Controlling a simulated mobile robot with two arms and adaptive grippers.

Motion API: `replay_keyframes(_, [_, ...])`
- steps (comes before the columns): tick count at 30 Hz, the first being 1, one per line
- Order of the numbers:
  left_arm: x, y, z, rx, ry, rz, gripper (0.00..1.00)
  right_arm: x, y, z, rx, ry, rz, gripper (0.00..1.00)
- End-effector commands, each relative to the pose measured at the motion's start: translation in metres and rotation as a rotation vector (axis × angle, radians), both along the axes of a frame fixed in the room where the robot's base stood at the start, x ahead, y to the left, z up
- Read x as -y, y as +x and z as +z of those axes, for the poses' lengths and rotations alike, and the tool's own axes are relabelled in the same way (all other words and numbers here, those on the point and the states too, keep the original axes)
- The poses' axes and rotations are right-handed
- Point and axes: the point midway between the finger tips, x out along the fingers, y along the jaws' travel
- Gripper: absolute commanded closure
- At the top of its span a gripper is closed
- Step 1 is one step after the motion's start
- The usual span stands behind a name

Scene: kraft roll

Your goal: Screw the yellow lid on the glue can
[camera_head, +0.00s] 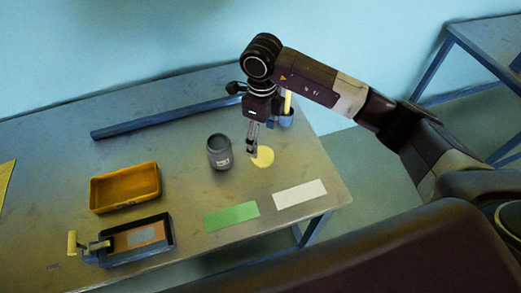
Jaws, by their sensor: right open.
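The glue can (219,152) is a grey cylinder that stands upright on the metal table, with its dark open top showing. The yellow lid (264,157) lies flat on the table just right of the can. My right gripper (252,151) points down at the lid's left edge, between the can and the lid. Its jaws are open and hold nothing that I can see. Whether its fingertips touch the lid cannot be told. My left gripper is not in view.
A blue cup (286,118) stands behind the lid, partly behind my arm. A dark blue bar (165,118) lies at the back. An orange tray (125,188) and a dark box (137,240) are at the left. Green (231,217) and white (299,194) strips lie in front.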

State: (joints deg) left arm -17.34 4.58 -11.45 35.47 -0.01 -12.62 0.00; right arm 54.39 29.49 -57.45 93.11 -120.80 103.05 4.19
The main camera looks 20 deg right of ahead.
Motion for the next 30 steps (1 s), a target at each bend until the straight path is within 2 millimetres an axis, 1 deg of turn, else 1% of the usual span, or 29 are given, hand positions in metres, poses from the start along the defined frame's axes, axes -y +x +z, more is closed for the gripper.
replay_keyframes(6, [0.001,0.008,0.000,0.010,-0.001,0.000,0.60,-0.001,0.000,-0.001,-0.002,0.003,0.000,0.29])
replay_keyframes(10, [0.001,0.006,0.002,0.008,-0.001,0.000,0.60,-0.001,-0.001,-0.003,-0.003,0.004,0.000,0.29])
replay_keyframes(17, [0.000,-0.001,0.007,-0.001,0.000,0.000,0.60,-0.001,-0.001,-0.025,-0.005,0.005,0.000,0.29])
replay_keyframes(25, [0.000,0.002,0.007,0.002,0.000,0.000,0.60,-0.001,-0.001,-0.027,-0.002,0.005,0.001,0.29])
replay_keyframes(28, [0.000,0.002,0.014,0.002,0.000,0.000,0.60,0.000,-0.001,-0.033,-0.005,0.005,-0.001,0.29])
replay_keyframes(30, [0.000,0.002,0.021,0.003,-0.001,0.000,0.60,0.001,-0.001,-0.043,-0.007,0.005,-0.001,0.29])
